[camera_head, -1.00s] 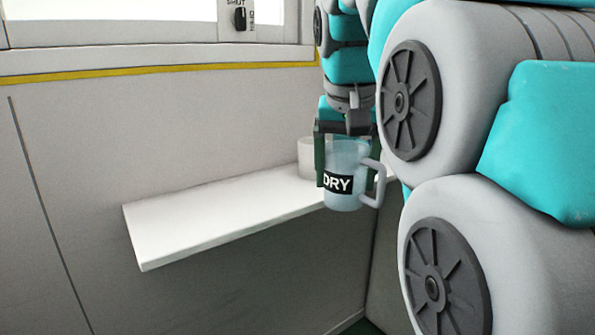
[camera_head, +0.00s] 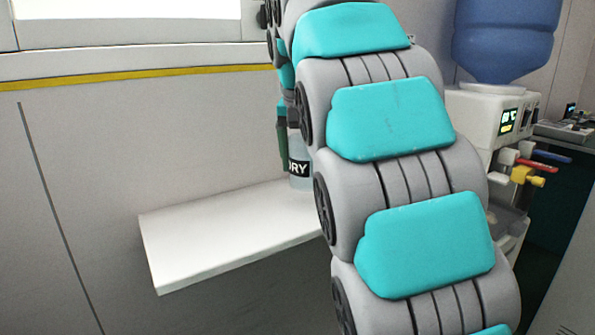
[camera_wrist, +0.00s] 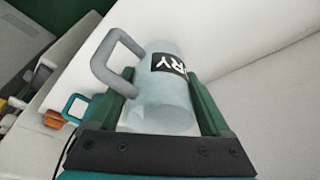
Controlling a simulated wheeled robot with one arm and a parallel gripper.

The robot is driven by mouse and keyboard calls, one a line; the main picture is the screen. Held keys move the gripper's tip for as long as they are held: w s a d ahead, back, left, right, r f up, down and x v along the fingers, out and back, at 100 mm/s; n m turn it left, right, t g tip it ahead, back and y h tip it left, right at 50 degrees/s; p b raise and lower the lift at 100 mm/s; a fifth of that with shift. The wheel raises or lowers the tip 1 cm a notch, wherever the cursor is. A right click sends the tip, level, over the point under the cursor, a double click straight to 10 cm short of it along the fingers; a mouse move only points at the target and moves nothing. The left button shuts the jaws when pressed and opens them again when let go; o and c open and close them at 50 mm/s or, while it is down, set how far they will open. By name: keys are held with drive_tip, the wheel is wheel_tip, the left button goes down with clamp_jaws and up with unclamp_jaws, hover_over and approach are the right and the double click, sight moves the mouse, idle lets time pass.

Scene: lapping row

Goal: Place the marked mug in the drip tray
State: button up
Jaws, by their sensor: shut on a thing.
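The marked mug (camera_head: 299,170) is pale blue-grey and translucent, with a black label reading "DRY" that is partly cut off in the head view. In the wrist view the mug (camera_wrist: 165,95) sits between the two green fingers, its handle toward the left. My gripper (camera_wrist: 165,100) is shut on the mug; in the head view my arm hides most of both. A water dispenser (camera_head: 478,118) with a blue bottle stands at the right. A tray-like ledge (camera_head: 508,222) shows below its taps, mostly hidden behind my arm.
A white wall shelf (camera_head: 225,240) lies below and left of the mug; its visible part is bare. A dark counter with a device (camera_head: 565,130) stands at the far right. My arm blocks the centre.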

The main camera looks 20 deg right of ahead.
sight(298, 175)
drive_tip(key=shift+w+a+f, duration=0.1)
drive_tip(key=shift+w+a, duration=0.2)
drive_tip(key=shift+w, duration=0.25)
drive_tip(key=shift+w+a, duration=0.25)
drive_tip(key=shift+w, duration=0.25)
drive_tip(key=shift+f, duration=1.75)
drive_tip(key=shift+f, duration=0.15)
drive_tip(key=o, duration=1.2)
